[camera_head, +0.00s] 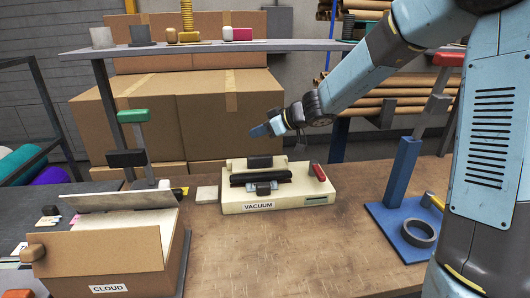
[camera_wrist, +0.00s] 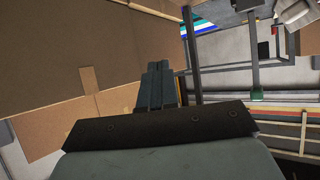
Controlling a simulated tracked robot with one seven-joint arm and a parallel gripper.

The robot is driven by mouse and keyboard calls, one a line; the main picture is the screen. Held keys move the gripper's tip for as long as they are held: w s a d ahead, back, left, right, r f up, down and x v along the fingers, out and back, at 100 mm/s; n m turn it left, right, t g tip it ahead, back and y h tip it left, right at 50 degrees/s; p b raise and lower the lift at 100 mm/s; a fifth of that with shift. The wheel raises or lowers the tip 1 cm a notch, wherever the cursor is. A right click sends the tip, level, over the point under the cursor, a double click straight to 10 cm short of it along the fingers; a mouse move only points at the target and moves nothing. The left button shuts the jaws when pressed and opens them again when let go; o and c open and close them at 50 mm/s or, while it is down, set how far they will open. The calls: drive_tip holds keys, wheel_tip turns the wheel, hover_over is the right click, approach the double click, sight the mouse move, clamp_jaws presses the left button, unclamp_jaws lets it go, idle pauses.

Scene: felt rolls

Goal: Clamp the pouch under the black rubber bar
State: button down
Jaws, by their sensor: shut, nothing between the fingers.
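A cream machine labelled VACUUM (camera_head: 290,203) stands on the brown table. A long black bar (camera_head: 262,178) lies across its top, with a black block (camera_head: 259,162) behind it and a small grey-blue clamp part (camera_head: 263,188) in front. A red-handled lever (camera_head: 318,172) is at its right end. A small flat pale piece (camera_head: 207,194) lies on the table left of the machine; I cannot tell whether this is the pouch. My gripper (camera_head: 262,130) is in the air above and behind the machine, shut and empty; its fingers also show in the wrist view (camera_wrist: 155,88).
An open cardboard box labelled CLOUD (camera_head: 110,255) stands at the front left, near a green-handled lever (camera_head: 132,116). A blue stand (camera_head: 403,172) with a dark ring (camera_head: 418,232) is at the right. A shelf (camera_head: 270,46) and stacked cartons (camera_head: 185,115) are behind.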

drive_tip(key=w+r+m+t+h, duration=0.1)
drive_tip(key=w+m+t+h, duration=0.1)
drive_tip(key=m+t+h, duration=0.1)
drive_tip(key=m+h, duration=0.7)
drive_tip(key=m, duration=0.1)
hover_over(264, 156)
drive_tip(key=s, duration=0.2)
wheel_tip(264, 156, down, 6)
drive_tip(key=shift+s+d+f, duration=0.1)
drive_tip(key=shift+d+f, duration=0.05)
drive_tip(key=shift+f, duration=1.6)
